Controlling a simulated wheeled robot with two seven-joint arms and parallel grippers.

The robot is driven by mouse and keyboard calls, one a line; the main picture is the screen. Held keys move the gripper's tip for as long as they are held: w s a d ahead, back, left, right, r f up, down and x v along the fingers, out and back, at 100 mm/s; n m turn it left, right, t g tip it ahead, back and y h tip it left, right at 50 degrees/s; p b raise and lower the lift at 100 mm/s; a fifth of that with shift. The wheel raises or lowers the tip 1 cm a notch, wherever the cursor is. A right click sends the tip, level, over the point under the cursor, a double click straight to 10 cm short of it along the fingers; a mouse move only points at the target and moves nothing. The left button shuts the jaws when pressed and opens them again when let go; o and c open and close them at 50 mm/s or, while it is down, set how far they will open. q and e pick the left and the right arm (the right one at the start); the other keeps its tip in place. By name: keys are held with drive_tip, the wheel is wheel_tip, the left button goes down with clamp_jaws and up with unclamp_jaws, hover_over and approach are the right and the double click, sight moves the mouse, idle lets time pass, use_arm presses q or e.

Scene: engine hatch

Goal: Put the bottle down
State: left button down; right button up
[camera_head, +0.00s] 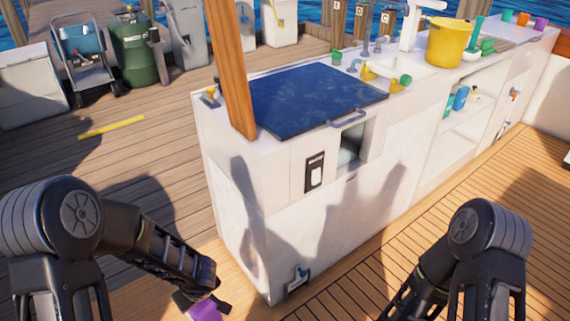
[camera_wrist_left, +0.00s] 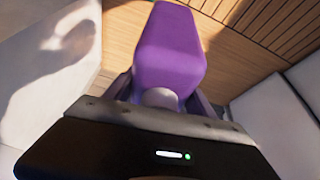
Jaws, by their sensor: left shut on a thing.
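A purple bottle (camera_wrist_left: 170,50) with a boxy body fills the upper middle of the left wrist view. My left gripper (camera_wrist_left: 160,97) is shut on it, at its narrower pale neck. In the head view only a purple part of the bottle (camera_head: 206,310) shows at the bottom edge, left of the white counter's end. Wooden floor shows beyond the bottle in the wrist view; I cannot tell whether the bottle touches anything. My right arm is at the lower right of the head view, with its gripper outside the picture.
A white counter (camera_head: 290,240) with a dark blue hatch lid (camera_head: 310,97) stands ahead. A wooden post (camera_head: 231,70) rises at its left end. A yellow bucket (camera_head: 450,42) and small items stand on its far part. The planked deck (camera_head: 130,160) at left is largely clear.

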use_arm(q)
drive_tip(key=w+d+r+m+t+h, duration=0.1)
drive_tip(key=w+d+r+m+h, duration=0.15)
drive_tip(key=w+r+m, duration=0.55)
drive_tip(key=w+d+r+m+t+h, duration=0.1)
drive_tip(key=w+d+r, duration=0.2)
drive_tip(key=w+r, duration=0.6)
drive_tip(key=p+v, duration=2)
drive_tip(key=v, duration=0.4)
drive_tip(key=shift+w+a, duration=0.1)
drive_tip(key=shift+a, duration=0.05)
